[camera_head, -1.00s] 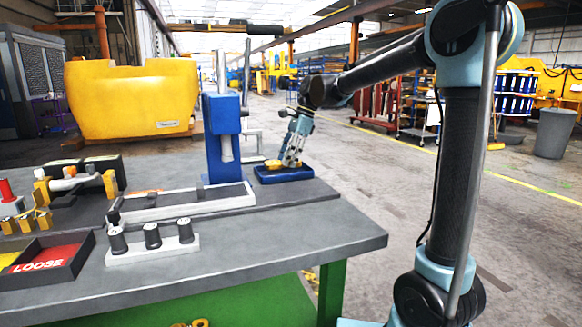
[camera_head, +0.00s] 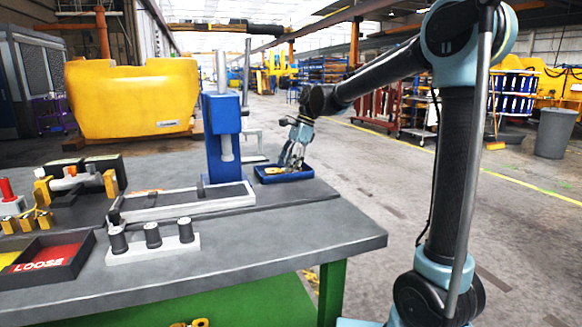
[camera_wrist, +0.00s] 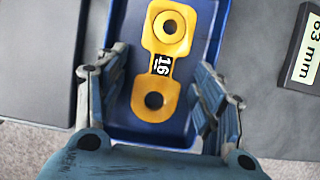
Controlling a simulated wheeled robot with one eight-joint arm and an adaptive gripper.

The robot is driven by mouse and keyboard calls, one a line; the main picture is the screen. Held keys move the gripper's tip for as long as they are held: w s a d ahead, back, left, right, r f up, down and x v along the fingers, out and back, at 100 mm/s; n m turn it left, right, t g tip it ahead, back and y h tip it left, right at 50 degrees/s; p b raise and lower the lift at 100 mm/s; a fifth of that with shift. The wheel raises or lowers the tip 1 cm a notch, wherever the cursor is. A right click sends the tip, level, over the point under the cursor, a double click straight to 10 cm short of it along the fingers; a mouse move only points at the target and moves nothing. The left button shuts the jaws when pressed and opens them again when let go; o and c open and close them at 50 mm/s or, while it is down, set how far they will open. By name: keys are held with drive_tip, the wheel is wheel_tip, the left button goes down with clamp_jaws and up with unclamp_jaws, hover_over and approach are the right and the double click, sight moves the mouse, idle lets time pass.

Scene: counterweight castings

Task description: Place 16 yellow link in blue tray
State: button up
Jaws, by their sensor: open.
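The yellow link marked 16 (camera_wrist: 168,45) lies flat in the blue tray (camera_wrist: 210,20) in the wrist view, with a round hole at each end. In the head view the link (camera_head: 271,170) is a small yellow shape in the blue tray (camera_head: 300,174) at the table's far right corner. My gripper (camera_wrist: 158,90) is open, its fingers apart on either side of the link's near end and not touching it. In the head view my gripper (camera_head: 292,163) hangs over the tray.
A block labelled 63 mm (camera_wrist: 305,50) lies right of the tray. A blue press (camera_head: 222,140) stands left of the tray. A white rack with several grey pegs (camera_head: 152,240) and a bin marked LOOSE (camera_head: 75,270) are nearer. The front right tabletop is clear.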

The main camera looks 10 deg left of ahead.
drive_tip(key=v, duration=1.2)
drive_tip(key=s+d+f+n+t, duration=0.1)
drive_tip(key=s+d+f+n, duration=0.2)
drive_tip(key=d, duration=0.8)
drive_tip(key=s+d+f+n+t+h, duration=0.3)
drive_tip(key=s+d+f+n, duration=0.6)
drive_tip(key=s+d+f, duration=1.4)
wheel_tip(320, 180, down, 3)
drive_tip(key=shift+d+r+t+h, duration=0.1)
drive_tip(key=shift+d+t+h, duration=0.3)
drive_tip(key=shift+d, duration=0.75)
